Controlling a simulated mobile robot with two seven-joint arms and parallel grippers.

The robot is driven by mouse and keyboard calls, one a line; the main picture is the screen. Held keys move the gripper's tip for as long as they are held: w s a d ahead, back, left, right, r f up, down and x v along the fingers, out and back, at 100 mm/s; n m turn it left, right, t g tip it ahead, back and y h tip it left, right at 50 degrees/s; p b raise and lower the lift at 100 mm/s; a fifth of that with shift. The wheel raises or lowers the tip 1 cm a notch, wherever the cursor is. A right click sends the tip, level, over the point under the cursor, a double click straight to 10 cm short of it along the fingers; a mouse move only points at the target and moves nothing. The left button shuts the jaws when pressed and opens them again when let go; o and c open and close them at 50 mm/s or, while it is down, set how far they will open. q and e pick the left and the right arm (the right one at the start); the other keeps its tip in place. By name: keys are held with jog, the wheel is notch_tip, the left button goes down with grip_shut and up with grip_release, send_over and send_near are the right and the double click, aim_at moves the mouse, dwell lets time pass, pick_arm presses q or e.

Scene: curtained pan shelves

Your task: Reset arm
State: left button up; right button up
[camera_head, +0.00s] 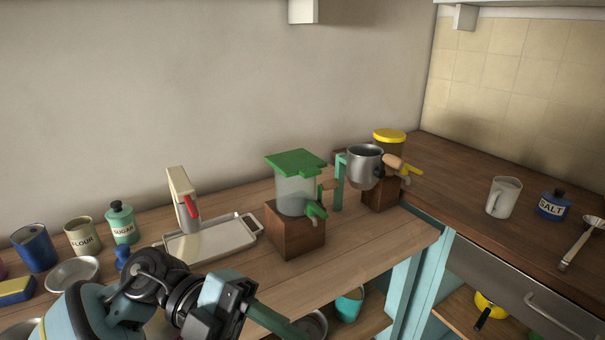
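My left arm reaches in from the bottom left, in front of the wooden counter (372,240). Its dark gripper (226,312) is at the bottom of the view, low and near the counter's front edge. The fingers are dark and foreshortened, so I cannot tell whether they are open or shut. My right arm and gripper are not in view.
Canisters (83,236) are at left. A mug (503,197) and salt jar (552,205) stand right. Below are a teal pot (349,305) and yellow pan (490,303).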

pick_arm(q)
jog(key=w+a+f+n+t+h, duration=0.1)
jog(key=w+n+t+h, duration=0.35)
jog(key=n+t, duration=0.25)
jog(key=w+f+n+t+h, duration=0.2)
jog(key=w+n+t+h, duration=0.1)
jog(key=n+t+h, duration=0.4)
jog(key=w+a+f+n+t+y, duration=0.1)
jog(key=a+f+n+t+y, duration=0.3)
jog(key=f+n+t+y, duration=0.3)
jog(key=w+a+f+n+t+y, duration=0.1)
jog(key=a+f+n+t+y, duration=0.35)
jog(key=f+n+y, duration=0.35)
jog(key=s+a+f+n+g+y, duration=0.1)
jog(key=s+a+f+g+y, duration=0.3)
jog(key=s+f, duration=0.5)
jog(key=s+a+f+n+g+y, duration=0.2)
jog(key=s+a+f+g+y, duration=0.2)
jog(key=s+f, duration=0.6)
notch_tip(320, 180, down, 6)
jog(key=shift+f+n+y, duration=0.1)
jog(key=shift+n+y, duration=0.2)
jog(key=shift+y, duration=0.25)
